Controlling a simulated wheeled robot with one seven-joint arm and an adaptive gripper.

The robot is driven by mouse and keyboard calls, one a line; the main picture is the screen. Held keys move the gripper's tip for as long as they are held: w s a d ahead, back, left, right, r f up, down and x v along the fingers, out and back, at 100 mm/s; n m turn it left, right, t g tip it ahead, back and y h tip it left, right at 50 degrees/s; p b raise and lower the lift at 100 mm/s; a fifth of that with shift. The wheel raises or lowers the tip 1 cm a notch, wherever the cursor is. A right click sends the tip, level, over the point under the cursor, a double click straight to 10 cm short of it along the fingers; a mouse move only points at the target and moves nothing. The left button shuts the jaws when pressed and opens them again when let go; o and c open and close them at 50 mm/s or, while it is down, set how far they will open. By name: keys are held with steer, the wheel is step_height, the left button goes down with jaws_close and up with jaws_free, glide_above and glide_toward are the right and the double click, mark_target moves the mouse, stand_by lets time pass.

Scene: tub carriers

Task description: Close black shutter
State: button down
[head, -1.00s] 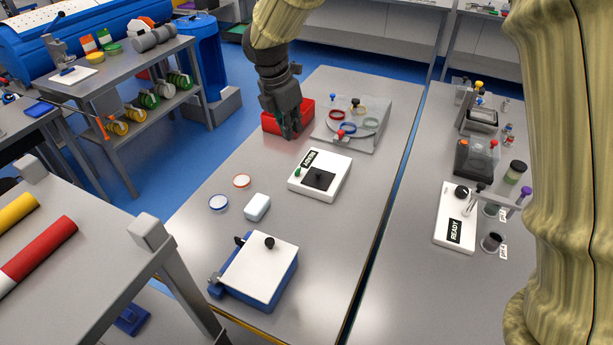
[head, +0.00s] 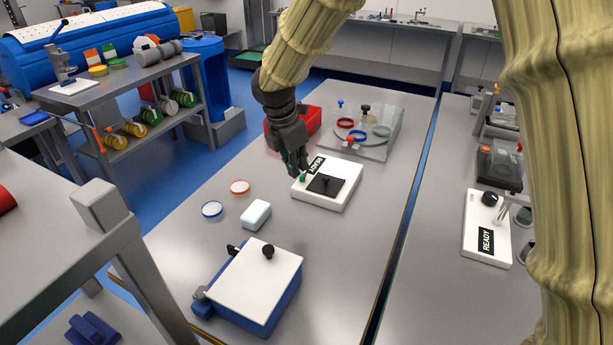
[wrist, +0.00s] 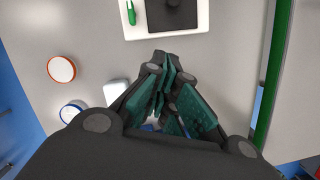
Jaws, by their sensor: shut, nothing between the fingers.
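A white box (head: 322,203) on the long grey table carries the black shutter (head: 325,186), a square dark plate with a small black knob. A dark label with white lettering shows uncovered beside the plate, and a green lever (head: 303,178) stands at the box's left side. In the wrist view the shutter (wrist: 172,15) and green lever (wrist: 131,13) are at the top edge, partly cut off. My gripper (head: 297,166) is shut and empty, above the back left side of the box. In the wrist view its fingers (wrist: 168,98) are close together. I cannot tell whether it touches the box.
A red bin (head: 308,119) and a clear case with coloured rings (head: 372,140) stand behind the box. A white block (head: 256,215), two round lids (head: 240,187) and a blue box with a white lid (head: 255,285) are nearer. Another white box (head: 487,230) is on the right table.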

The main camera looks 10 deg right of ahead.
mark_target(317, 189)
steer(key=p+x, duration=0.1)
steer(key=x, duration=0.8)
steer(key=shift+f, duration=0.15)
steer(key=shift+w+d+p, duration=0.4)
steer(key=shift+w+d, duration=0.3)
steer(key=shift+d, duration=0.15)
steer(key=shift+w+d+r, duration=0.2)
steer(key=shift+w+d, duration=0.05)
steer(key=shift+d, duration=0.4)
steer(key=shift+w+d, duration=0.1)
steer(key=shift+w, duration=0.1)
